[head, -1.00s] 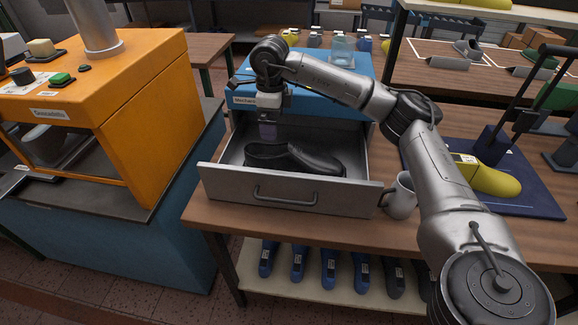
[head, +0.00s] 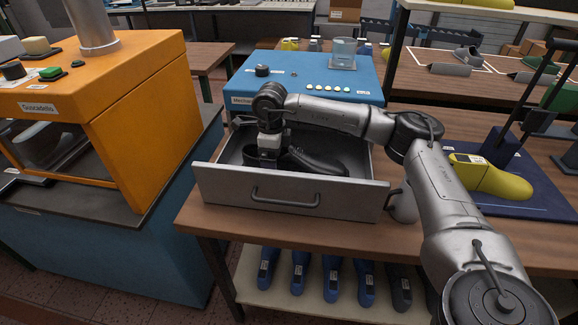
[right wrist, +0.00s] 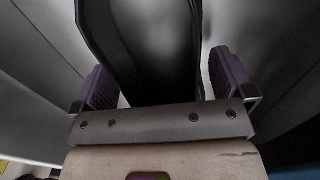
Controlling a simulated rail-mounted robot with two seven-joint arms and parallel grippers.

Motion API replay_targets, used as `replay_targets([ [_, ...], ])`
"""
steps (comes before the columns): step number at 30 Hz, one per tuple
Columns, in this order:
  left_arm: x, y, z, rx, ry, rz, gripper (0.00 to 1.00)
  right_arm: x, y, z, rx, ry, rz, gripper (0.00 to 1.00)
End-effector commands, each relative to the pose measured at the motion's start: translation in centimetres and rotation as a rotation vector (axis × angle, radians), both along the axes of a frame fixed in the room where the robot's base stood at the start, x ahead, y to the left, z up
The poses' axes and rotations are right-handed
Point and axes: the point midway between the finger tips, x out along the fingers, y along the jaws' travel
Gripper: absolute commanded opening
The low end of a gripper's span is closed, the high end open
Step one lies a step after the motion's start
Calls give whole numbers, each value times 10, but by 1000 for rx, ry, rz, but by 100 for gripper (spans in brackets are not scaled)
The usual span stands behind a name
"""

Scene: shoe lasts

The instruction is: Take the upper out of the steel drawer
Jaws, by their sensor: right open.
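The black shoe upper (head: 318,163) lies in the open steel drawer (head: 290,197), which is pulled out of the blue machine. My right gripper (head: 268,160) is down inside the drawer at the upper's left part; its fingertips are hidden in the head view. In the right wrist view the gripper (right wrist: 160,80) is open, with one purple ridged finger pad on each side of the black upper (right wrist: 150,45). A gap shows between each pad and the upper, at least in part. My left gripper is not in view.
The blue machine (head: 300,82) stands behind the drawer. A grey mug (head: 402,205) is close to the drawer's right side. A yellow last (head: 490,180) sits on a blue base at right. An orange machine (head: 130,110) stands at left.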

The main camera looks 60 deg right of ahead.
Motion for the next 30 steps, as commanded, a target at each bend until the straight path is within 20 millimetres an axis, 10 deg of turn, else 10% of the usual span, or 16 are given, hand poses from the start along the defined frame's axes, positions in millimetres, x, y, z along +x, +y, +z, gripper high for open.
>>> replay_targets([
  [13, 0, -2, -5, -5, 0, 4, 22, 0, 0, -13, 0, 0, 0, 99],
  [30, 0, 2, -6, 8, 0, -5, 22, 0, 0, -13, 0, 0, 0, 56],
])
